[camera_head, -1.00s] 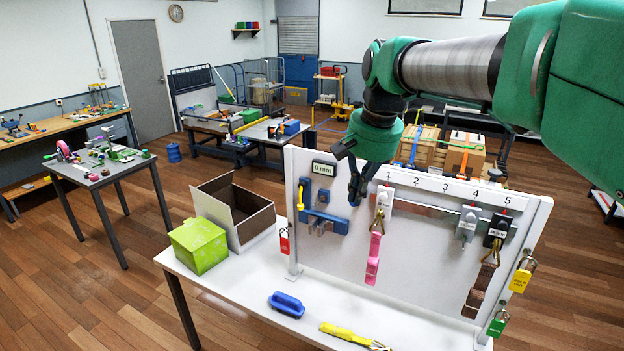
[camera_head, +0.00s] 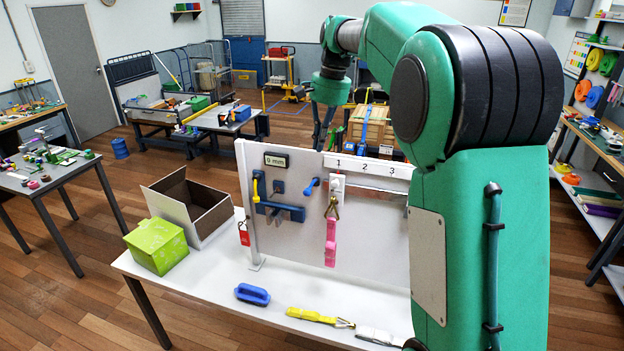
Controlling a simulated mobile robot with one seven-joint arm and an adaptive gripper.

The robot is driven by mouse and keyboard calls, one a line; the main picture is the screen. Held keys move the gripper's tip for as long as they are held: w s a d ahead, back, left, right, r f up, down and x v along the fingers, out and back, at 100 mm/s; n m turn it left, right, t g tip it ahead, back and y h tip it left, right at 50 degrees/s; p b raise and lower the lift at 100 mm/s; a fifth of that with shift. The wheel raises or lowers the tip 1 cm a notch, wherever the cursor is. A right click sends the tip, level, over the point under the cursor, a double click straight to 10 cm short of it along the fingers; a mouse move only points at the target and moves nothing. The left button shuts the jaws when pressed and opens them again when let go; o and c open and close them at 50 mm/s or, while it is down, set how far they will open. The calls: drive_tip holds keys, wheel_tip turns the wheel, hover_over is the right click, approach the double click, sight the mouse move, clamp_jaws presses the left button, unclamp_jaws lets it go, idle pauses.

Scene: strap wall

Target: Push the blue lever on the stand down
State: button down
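The stand is an upright white panel (camera_head: 375,235) on the white table. The blue lever (camera_head: 311,187) shows on its upper part, left of the number 1, slanting with its end up to the right. A blue bracket (camera_head: 284,212) with a yellow piece is mounted to its left, under a small display (camera_head: 276,160) reading 0 mm. My gripper (camera_head: 322,138) hangs pointing down near the panel's top edge, above the lever in the picture and apart from it. Its dark fingers are small, and their opening is unclear. My arm hides the panel's right part.
A pink strap (camera_head: 331,242) hangs from the panel under number 1, and a red tag (camera_head: 243,233) at its left edge. A green box (camera_head: 155,246), an open carton (camera_head: 197,207), a blue block (camera_head: 252,294) and a yellow strap (camera_head: 312,315) lie on the table.

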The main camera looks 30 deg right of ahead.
drive_tip(key=shift+w+d, duration=0.45)
drive_tip(key=shift+f, duration=0.15)
approach(312, 186)
drive_tip(key=a+f, duration=0.1)
drive_tip(key=f, duration=0.1)
drive_tip(key=s+a+f, duration=0.1)
drive_tip(key=f, duration=0.1)
drive_tip(key=s+f, duration=0.1)
drive_tip(key=f, duration=0.1)
drive_tip(key=shift+a, duration=0.4)
drive_tip(key=shift+s+a+f+t+h+b, duration=0.1)
drive_tip(key=shift+s+f+t+h+b, duration=0.15)
drive_tip(key=shift+b, duration=0.4)
drive_tip(key=shift+s+a+f+t+h+b, duration=0.15)
drive_tip(key=shift+f+b, duration=0.2)
drive_tip(key=shift+b, duration=0.25)
wheel_tip(312, 186, down, 13)
drive_tip(key=t+h+b, duration=0.3)
drive_tip(key=b, duration=0.9)
drive_tip(key=shift+w+d+b, duration=0.35)
drive_tip(key=shift+w, duration=0.1)
